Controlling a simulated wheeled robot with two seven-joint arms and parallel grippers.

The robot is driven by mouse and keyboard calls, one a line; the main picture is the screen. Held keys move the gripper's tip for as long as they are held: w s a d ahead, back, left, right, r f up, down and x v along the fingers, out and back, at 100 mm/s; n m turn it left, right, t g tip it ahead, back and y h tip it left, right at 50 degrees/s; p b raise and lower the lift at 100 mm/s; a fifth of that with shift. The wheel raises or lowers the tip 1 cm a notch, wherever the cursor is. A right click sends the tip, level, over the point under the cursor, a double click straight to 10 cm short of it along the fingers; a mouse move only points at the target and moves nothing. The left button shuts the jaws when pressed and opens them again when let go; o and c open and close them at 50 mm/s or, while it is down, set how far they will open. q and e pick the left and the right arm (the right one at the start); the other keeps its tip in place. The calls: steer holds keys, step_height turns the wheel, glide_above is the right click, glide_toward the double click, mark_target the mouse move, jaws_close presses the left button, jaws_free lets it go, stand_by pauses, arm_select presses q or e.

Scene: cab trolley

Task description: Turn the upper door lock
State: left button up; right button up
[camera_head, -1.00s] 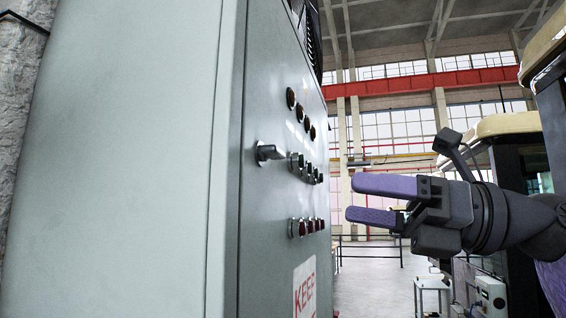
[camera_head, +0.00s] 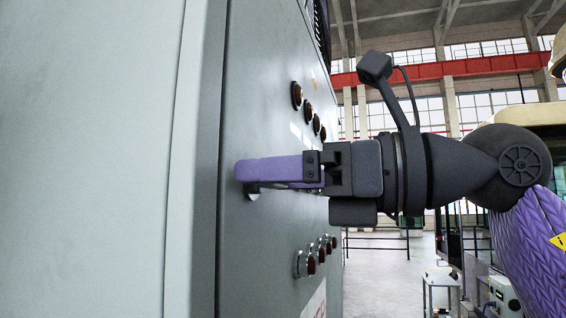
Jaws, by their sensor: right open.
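The upper door lock (camera_head: 254,192) is a small grey metal handle on the front face of the grey cabinet (camera_head: 262,120). Only a bit of it shows below my finger; the rest is hidden. My right gripper (camera_head: 246,171) comes in level from the right, its purple fingers at the lock close to the cabinet face. The near finger covers the far one and most of the lock. The gripper is open; whether a finger touches the lock cannot be told. My left gripper is out of view.
Dark round buttons (camera_head: 297,94) run in a row above my gripper. A row of red buttons (camera_head: 311,264) sits below it. A small white table (camera_head: 440,282) stands on the floor farther back.

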steer(key=c, duration=1.2)
steer(key=shift+c, duration=0.2)
steer(key=shift+m, duration=0.3)
steer(key=m+b, duration=0.1)
steer(key=m, duration=0.7)
steer(key=shift+w+b, duration=0.15)
steer(key=shift+b, duration=0.15)
steer(key=shift+d+f+m+b, duration=0.1)
steer(key=shift+m+b, duration=0.4)
steer(key=shift+m, duration=1.8)
steer(key=shift+f+m+b, duration=0.1)
steer(key=shift+m+b, duration=0.4)
steer(key=shift+m, duration=1.8)
